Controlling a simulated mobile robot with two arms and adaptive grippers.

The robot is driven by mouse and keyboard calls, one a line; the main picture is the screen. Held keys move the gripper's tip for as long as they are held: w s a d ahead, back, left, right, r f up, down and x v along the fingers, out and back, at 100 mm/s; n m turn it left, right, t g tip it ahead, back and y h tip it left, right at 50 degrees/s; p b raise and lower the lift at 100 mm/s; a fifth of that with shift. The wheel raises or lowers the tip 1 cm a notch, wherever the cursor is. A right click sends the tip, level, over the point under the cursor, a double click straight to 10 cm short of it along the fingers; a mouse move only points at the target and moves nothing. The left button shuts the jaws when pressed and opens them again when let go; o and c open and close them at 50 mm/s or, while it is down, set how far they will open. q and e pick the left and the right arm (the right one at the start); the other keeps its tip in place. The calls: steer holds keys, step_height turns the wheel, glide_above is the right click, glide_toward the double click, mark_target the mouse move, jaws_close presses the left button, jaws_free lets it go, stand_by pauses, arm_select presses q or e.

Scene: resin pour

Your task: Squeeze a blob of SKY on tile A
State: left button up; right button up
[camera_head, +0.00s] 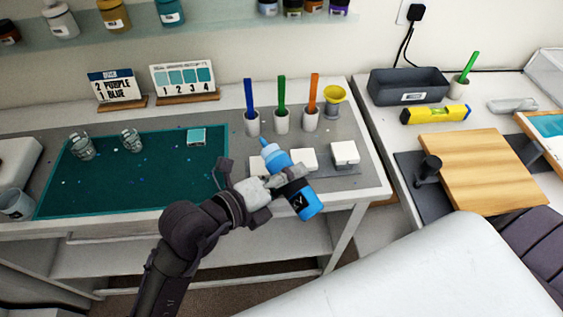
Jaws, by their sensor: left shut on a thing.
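My left gripper (287,186) is shut on a blue squeeze bottle (306,205); the visible end of its dark label reads "Y". The bottle is tilted, with its light blue nozzle (265,143) up and to the left. I cannot read any tile letter. My right gripper is out of view.
Cups with blue (252,122), green (282,120) and orange (311,118) sticks and a yellow funnel (334,95) stand behind the tiles. A teal mat (150,180) holds two glass cups and a teal-topped block (197,137). Two cards (184,78) stand behind.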

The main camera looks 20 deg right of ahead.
mark_target(284, 166)
arm_select(q)
steer(key=f+n+g+p, duration=0.1)
steer(key=n+p, duration=0.1)
steer(key=p, duration=0.2)
steer(key=shift+s+f+p, duration=0.1)
steer(key=shift+s+p, duration=0.05)
steer(key=shift+p, duration=0.15)
steer(key=r+n+p, duration=0.1)
steer(key=p, duration=0.2)
steer(key=shift+r+g, duration=0.2)
steer(key=shift+g, duration=0.1)
steer(key=shift+f, duration=0.35)
steer(key=shift+r+n+p, duration=0.3)
steer(key=shift+r+p, duration=0.1)
steer(key=shift+p, duration=0.25)
steer(key=r+p, duration=0.1)
steer(key=p, duration=0.1)
steer(key=w+n+g+p, duration=0.1)
steer(key=p, duration=0.1)
steer(key=shift+a+r+n+h+p, duration=0.1)
steer(key=shift+r+n+h+p, duration=0.2)
steer(key=shift+r+h+p, duration=0.1)
steer(key=shift+w+r+n+g+p, duration=0.2)
steer(key=shift+r+n+g+p, duration=0.3)
steer(key=shift+p, duration=0.75)
steer(key=shift+w+a+r+n+p, duration=0.1)
steer(key=shift+w+r+n+p, duration=0.15)
steer(key=shift+n+p, duration=0.35)
steer(key=shift+f, duration=0.1)
